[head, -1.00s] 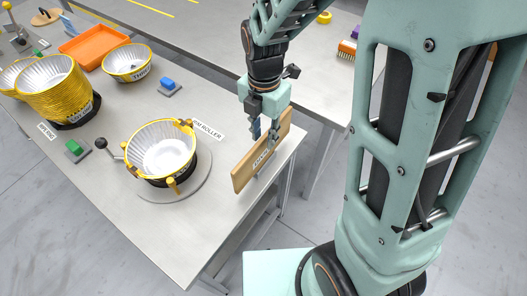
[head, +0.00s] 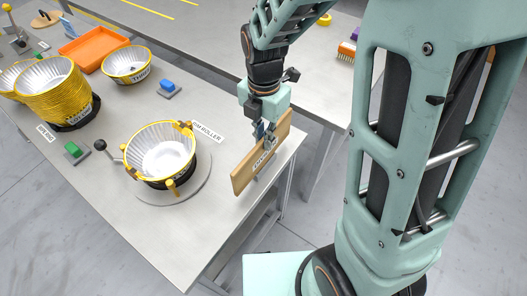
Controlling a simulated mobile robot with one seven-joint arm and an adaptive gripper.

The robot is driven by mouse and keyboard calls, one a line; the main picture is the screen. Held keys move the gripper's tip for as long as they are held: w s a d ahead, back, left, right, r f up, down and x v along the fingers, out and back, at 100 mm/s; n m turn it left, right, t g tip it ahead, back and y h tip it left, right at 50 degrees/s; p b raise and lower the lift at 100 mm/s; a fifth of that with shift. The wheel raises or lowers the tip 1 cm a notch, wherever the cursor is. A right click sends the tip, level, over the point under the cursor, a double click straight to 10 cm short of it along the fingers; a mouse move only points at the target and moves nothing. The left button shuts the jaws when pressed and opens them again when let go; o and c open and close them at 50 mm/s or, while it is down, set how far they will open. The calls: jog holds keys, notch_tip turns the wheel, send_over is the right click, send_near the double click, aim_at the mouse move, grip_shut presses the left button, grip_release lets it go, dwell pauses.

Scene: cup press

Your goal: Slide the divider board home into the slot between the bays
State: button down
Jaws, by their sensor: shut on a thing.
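The divider board (head: 247,172) is a flat wooden plank with a dark label on its face. It stands on its long edge near the right front corner of the table. My gripper (head: 268,142) is above the board's middle and shut on its upper part. Under the board a grey metal piece (head: 268,172) shows at its right side; it may be the slot. I cannot tell how deep the board sits in it. No bays can be made out clearly.
A rim roller (head: 160,160) with a yellow-rimmed cup stands on a round plate left of the board. Stacked cups (head: 55,92), an orange tray (head: 92,47), a green button (head: 74,149) and a blue button (head: 168,86) are farther left. The table's front edge is close to the board.

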jog(key=shift+r+p, duration=0.5)
jog(key=shift+r, duration=0.2)
dwell(0.3)
jog(key=shift+r+p, duration=1.5)
jog(key=shift+r, duration=0.35)
